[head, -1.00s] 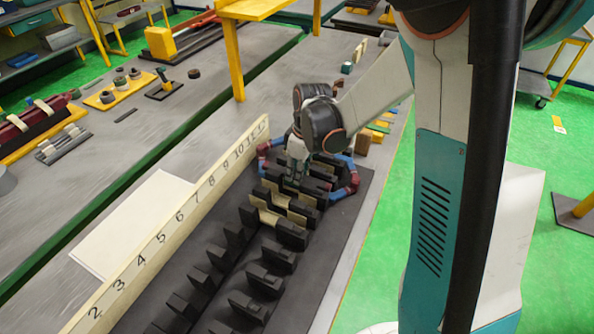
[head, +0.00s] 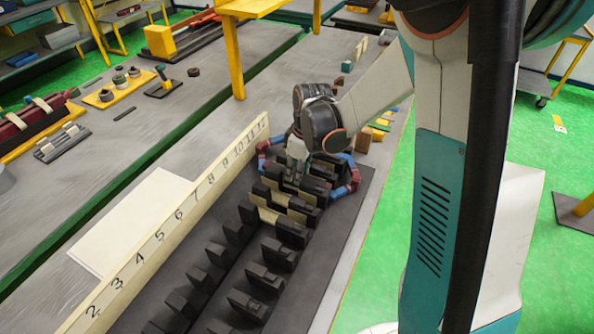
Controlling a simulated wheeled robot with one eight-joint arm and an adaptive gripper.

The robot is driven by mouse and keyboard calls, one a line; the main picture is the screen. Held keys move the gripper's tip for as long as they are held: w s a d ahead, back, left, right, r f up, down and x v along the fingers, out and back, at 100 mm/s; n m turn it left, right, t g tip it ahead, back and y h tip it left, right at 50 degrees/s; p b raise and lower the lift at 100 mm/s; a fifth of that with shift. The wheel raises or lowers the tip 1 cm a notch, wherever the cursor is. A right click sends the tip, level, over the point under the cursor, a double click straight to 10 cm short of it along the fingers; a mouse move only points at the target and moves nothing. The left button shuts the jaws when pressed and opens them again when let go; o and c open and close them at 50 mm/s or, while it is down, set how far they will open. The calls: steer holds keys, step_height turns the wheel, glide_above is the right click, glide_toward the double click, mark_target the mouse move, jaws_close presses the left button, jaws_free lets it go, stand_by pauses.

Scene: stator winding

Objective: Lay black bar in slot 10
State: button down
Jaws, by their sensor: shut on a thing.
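My gripper (head: 307,172) reaches down over the far end of the row of black blocks, beside the numbers 9 to 11 on the cream number board (head: 165,232). Its blue and dark-red fingers are spread to either side, across the row. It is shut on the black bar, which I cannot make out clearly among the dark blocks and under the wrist. Slot 10 lies near or under the gripper and is mostly hidden. I cannot tell whether the bar touches the slot floor. Cream pieces (head: 267,214) show between black blocks just nearer than the gripper.
The black blocks (head: 280,254) stand in two lines on a dark base (head: 318,262), with open gaps nearer me. A white sheet (head: 130,215) lies left of the number board. Small coloured blocks (head: 378,130) lie beyond the gripper. A yellow post (head: 234,60) stands at the back.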

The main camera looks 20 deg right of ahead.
steer(key=c, duration=1.3)
jaws_free()
steer(key=shift+c, duration=0.2)
steer(key=shift+r, duration=0.15)
steer(key=shift+r+p, duration=0.35)
steer(key=shift+r, duration=0.35)
step_height(320, 180, up, 8)
steer(key=p, duration=0.5)
steer(key=shift+f, duration=0.25)
